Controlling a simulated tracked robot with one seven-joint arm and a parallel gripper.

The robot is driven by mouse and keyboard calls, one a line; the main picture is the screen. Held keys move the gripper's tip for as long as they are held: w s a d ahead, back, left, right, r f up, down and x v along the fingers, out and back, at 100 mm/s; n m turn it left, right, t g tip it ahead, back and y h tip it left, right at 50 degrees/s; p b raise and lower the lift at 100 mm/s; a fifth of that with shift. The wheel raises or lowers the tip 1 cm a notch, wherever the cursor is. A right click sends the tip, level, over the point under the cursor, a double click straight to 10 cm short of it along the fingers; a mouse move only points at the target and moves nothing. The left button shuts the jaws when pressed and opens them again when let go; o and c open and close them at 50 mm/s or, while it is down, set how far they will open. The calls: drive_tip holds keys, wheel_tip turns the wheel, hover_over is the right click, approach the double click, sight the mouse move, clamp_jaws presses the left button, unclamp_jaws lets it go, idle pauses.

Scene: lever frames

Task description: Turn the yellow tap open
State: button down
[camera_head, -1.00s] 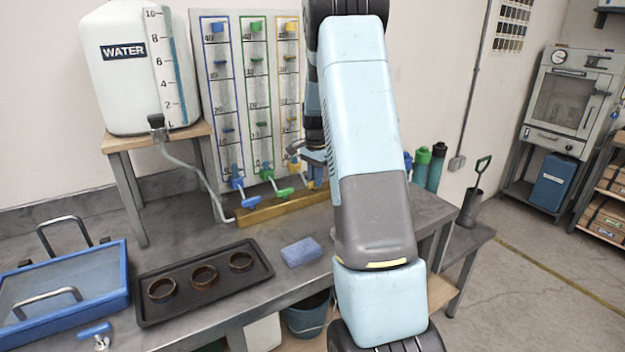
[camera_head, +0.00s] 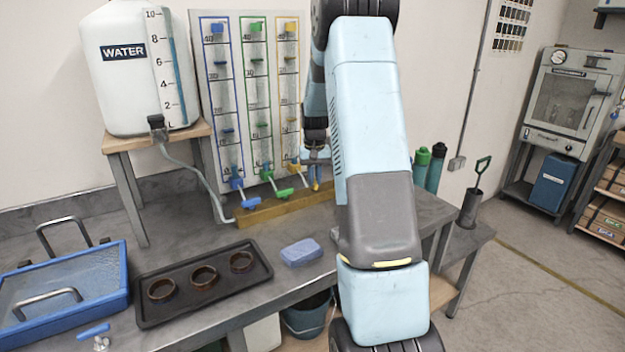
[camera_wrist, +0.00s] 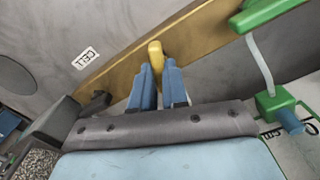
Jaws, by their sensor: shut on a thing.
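The yellow tap (camera_head: 295,165) is at the foot of the yellow-framed gauge column, right of the green tap (camera_head: 284,193) and blue tap (camera_head: 250,202). My gripper (camera_head: 315,180) is low in front of the panel's right edge. In the wrist view, my gripper (camera_wrist: 160,70) has its blue fingers shut on the yellow tap's handle (camera_wrist: 155,50), whose rounded end shows between and beyond the fingertips. The rest of the yellow tap is hidden in that view. The green tap's handle (camera_wrist: 264,12) is at its upper right, clear of the fingers.
A wooden strip (camera_head: 270,208) lies below the taps. The water tank (camera_head: 125,75) stands left on a stand with a hose. A black tray (camera_head: 200,310) with several brown rings and a blue sponge (camera_head: 300,252) lie on the bench. Bottles (camera_head: 437,168) stand right of my arm.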

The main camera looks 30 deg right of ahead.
drive_tip(key=shift+w+r+n, duration=0.15)
drive_tip(key=shift+n, duration=2.15)
drive_tip(key=c, duration=1.1)
unclamp_jaws()
drive_tip(key=shift+c, duration=0.2)
wheel_tip(320, 180, up, 14)
drive_tip(key=shift+f, duration=0.25)
drive_tip(key=shift+a, duration=0.1)
